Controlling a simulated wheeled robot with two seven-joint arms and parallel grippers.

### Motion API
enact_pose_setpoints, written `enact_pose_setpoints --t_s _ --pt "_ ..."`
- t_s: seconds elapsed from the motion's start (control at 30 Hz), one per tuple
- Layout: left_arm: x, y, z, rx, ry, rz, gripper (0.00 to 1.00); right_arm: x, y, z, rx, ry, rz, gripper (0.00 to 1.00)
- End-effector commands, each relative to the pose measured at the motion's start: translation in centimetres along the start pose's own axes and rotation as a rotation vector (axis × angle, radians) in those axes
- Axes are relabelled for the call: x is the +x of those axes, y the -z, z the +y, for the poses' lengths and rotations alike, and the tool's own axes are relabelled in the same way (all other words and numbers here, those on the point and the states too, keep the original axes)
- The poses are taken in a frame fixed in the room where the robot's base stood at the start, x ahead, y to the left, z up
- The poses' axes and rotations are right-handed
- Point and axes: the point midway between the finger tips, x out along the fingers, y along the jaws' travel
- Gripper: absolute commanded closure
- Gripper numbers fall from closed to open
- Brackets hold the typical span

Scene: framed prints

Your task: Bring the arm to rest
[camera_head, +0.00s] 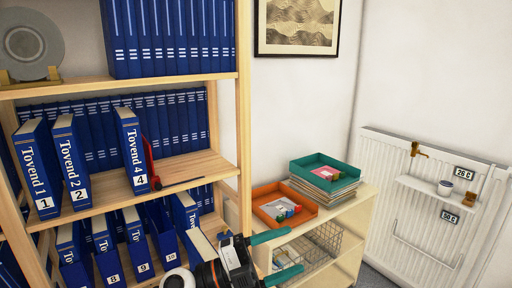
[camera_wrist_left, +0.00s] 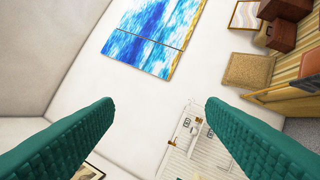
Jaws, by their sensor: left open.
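My left gripper (camera_head: 282,254) shows at the bottom of the head view, in front of the bookcase's right side and the low cabinet. Its two teal fingers stand wide apart with nothing between them. In the left wrist view the open fingers (camera_wrist_left: 160,135) frame a white wall and part of a radiator. The rest of the left arm is mostly cut off by the lower edge of the head view. My right gripper is in neither view.
A wooden bookcase (camera_head: 244,120) with numbered blue volumes (camera_head: 72,165) stands left, close to the gripper. A low cabinet (camera_head: 345,212) carries an orange tray (camera_head: 262,194) and a teal tray (camera_head: 305,163). A radiator (camera_head: 385,170) is at right. A blue picture (camera_wrist_left: 155,35) hangs on the wall.

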Motion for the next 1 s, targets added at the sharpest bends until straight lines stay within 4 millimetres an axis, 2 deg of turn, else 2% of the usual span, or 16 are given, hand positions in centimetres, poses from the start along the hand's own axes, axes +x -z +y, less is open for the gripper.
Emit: enact_pose_setpoints --t_s 0.1,0.17,0.23,0.27,0.37,0.4,0.47,0.5,0.6,0.7,0.8,1.0 --pt "-3.5 1.4 3.0 -0.134 -0.358 0.185 0.35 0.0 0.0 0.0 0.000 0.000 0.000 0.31" --pt "-6.3 2.8 3.7 -0.211 -0.508 0.316 0.35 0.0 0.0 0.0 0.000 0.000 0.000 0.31" --pt "-10.3 4.6 3.4 -0.311 -0.649 0.494 0.35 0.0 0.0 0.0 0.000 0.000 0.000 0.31" --pt "-12.1 5.4 2.8 -0.359 -0.699 0.579 0.35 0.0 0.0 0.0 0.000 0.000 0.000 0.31" --pt "-18.5 7.2 -0.7 -0.528 -0.805 0.875 0.35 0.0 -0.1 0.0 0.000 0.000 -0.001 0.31" --pt "-20.8 7.4 -2.7 -0.600 -0.822 0.991 0.35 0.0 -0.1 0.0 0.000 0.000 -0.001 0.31" --pt "-24.1 7.2 -5.9 -0.705 -0.821 1.162 0.35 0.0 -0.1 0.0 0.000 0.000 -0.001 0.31" --pt "-26.1 6.7 -8.2 -0.778 -0.805 1.268 0.35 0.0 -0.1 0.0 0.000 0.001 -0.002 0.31" --pt "-29.8 4.6 -13.2 -0.936 -0.729 1.489 0.35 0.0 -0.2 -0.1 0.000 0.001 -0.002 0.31" --pt "-32.1 2.2 -17.0 -1.057 -0.638 1.638 0.35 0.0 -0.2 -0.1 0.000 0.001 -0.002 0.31" --pt "-33.6 -0.3 -19.8 -1.158 -0.545 1.747 0.35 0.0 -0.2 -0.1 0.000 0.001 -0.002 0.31" --pt "-35.5 -5.2 -23.8 -1.317 -0.356 1.897 0.35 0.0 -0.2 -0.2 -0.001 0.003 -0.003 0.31"
